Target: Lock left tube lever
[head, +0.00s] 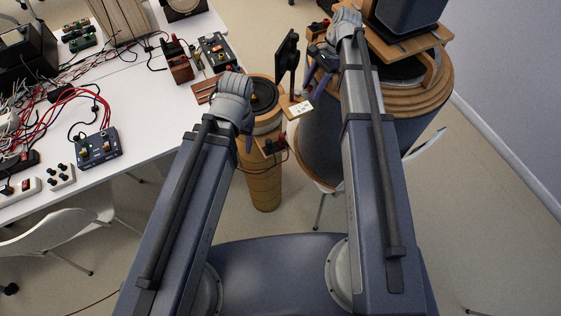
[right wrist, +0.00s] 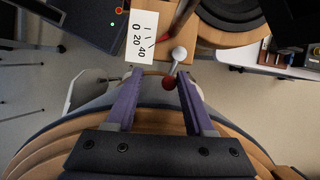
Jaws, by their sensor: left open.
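The left tube (head: 263,190) is a tan cylinder with a round black speaker on its top. A white dial card (head: 300,109) sits on a wooden piece beside it; in the right wrist view the card (right wrist: 143,37) reads 0, 20, 40. A lever with a pale ball knob (right wrist: 179,53) and a dark red round end (right wrist: 170,83) shows near the right fingertips. My right gripper (right wrist: 158,76) is open, its purple fingers apart; whether they touch the lever is unclear. My left gripper (head: 249,143) is beside the left tube's top, its fingers mostly hidden by its wrist.
A large wooden-topped tube (head: 425,82) with a black speaker box (head: 405,15) stands at the right. A white table (head: 140,115) at the left carries wires and small devices, including a blue box (head: 95,148). A white chair (head: 50,232) stands at the lower left.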

